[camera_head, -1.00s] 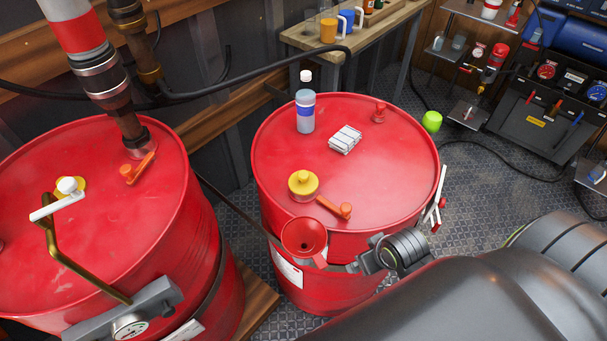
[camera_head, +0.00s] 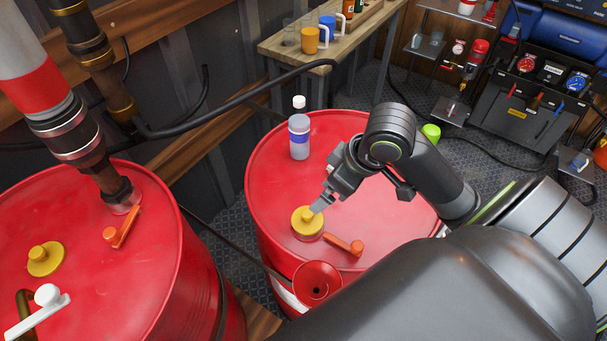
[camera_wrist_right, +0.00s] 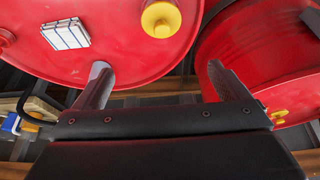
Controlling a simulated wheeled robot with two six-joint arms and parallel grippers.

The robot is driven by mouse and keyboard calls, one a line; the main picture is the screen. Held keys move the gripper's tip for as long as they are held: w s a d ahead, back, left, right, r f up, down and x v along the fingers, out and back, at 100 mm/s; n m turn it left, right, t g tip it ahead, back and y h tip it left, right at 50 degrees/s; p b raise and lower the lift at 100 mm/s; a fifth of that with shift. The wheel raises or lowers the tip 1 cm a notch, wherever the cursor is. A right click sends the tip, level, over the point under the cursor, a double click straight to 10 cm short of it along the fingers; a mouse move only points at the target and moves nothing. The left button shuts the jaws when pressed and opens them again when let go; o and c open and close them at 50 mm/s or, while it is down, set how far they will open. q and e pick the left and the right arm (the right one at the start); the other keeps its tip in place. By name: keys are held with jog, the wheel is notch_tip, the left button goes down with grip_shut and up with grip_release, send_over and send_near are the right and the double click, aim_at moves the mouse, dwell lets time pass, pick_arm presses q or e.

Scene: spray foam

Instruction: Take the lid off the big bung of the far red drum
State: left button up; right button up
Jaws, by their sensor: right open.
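The right-hand red drum (camera_head: 275,165) bears a round yellow lid (camera_head: 306,222) on its near part. My right gripper (camera_head: 318,203) is open and empty, its fingertips close by the lid's upper right side. In the right wrist view the lid (camera_wrist_right: 160,19) shows beyond the open jaws (camera_wrist_right: 158,78), towards the top edge; I cannot tell whether a finger touches it. The left-hand red drum (camera_head: 150,260) has another yellow cap (camera_head: 45,259) on its top. My left gripper is not in view.
On the right-hand drum stand a bottle (camera_head: 299,135) and an orange-handled piece (camera_head: 344,245); a striped white pack (camera_wrist_right: 66,34) lies there too. A red funnel (camera_head: 317,284) hangs at its near rim. A pipe (camera_head: 105,180) rises from the left-hand drum.

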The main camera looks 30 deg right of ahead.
notch_tip(320, 180, down, 2)
jog(key=b, duration=0.4)
send_over(308, 213)
jog(key=s+d, duration=0.1)
jog(key=s, duration=0.1)
notch_tip(308, 213, down, 8)
jog(key=shift+w+r, duration=0.1)
jog(key=shift+w, duration=0.05)
jog(key=shift+w+f, duration=0.25)
jog(key=shift+f, duration=0.2)
jog(key=x, duration=0.4)
jog(key=shift+s+a, duration=0.2)
jog(key=shift+s, duration=0.1)
jog(key=shift+w+f, duration=0.25)
jog(key=shift+f, duration=0.35)
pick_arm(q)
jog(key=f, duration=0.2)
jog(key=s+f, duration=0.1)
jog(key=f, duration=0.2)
pick_arm(e)
jog(key=c, duration=1)
